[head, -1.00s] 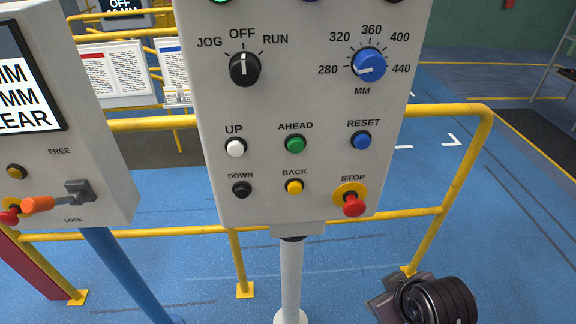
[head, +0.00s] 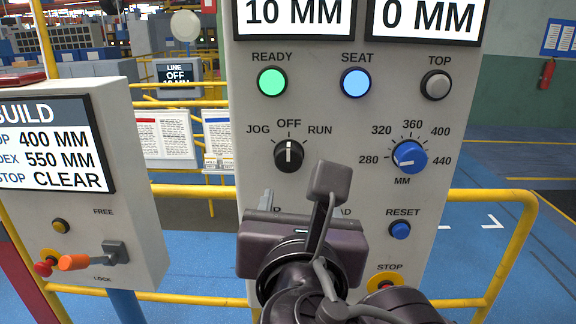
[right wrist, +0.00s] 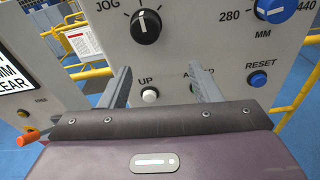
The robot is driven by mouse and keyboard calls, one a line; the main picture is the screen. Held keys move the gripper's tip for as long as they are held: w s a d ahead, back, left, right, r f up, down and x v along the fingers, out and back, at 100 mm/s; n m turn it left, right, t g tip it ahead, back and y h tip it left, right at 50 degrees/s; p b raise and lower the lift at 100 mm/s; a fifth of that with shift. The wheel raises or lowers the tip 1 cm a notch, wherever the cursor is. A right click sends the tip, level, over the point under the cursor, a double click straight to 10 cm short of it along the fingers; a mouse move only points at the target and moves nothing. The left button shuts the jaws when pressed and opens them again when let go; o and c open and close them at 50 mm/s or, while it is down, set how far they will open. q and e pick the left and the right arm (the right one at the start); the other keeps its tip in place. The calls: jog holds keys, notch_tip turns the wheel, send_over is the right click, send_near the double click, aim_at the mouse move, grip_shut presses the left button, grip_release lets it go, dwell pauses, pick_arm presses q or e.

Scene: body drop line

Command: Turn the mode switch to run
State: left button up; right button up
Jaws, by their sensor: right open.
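The mode switch (head: 289,155) is a round black knob with a white mark on the grey control panel, below the READY lamp. Its mark points straight up at OFF, between JOG on the left and RUN on the right. My right gripper (head: 298,208) is in front of the panel, below the switch, and hides part of the lower buttons. In the right wrist view the two fingers (right wrist: 164,85) are apart and empty, on either side of the UP button, with the switch (right wrist: 146,27) above them, not touched. My left gripper is not in view.
A blue MM dial (head: 410,156) is right of the switch. The RESET button (head: 400,230) and partly covered STOP button (head: 386,281) are below it. A second panel (head: 140,200) with an orange-handled lever (head: 80,261) stands left. Yellow rails (head: 500,197) run behind.

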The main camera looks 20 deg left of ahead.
aim_at(289, 163)
jog(key=w+a+n, duration=0.1)
jog(key=w, duration=0.1)
jog(key=w+a+r+n+t+p, duration=0.1)
jog(key=w+a+r+n, duration=0.1)
jog(key=w, duration=0.1)
jog(key=shift+w+r+n+t+p, duration=0.1)
jog(key=shift+w+n+t+p, duration=0.2)
jog(key=shift+w+a, duration=0.15)
jog(key=shift+w, duration=0.2)
jog(key=shift+c, duration=0.5)
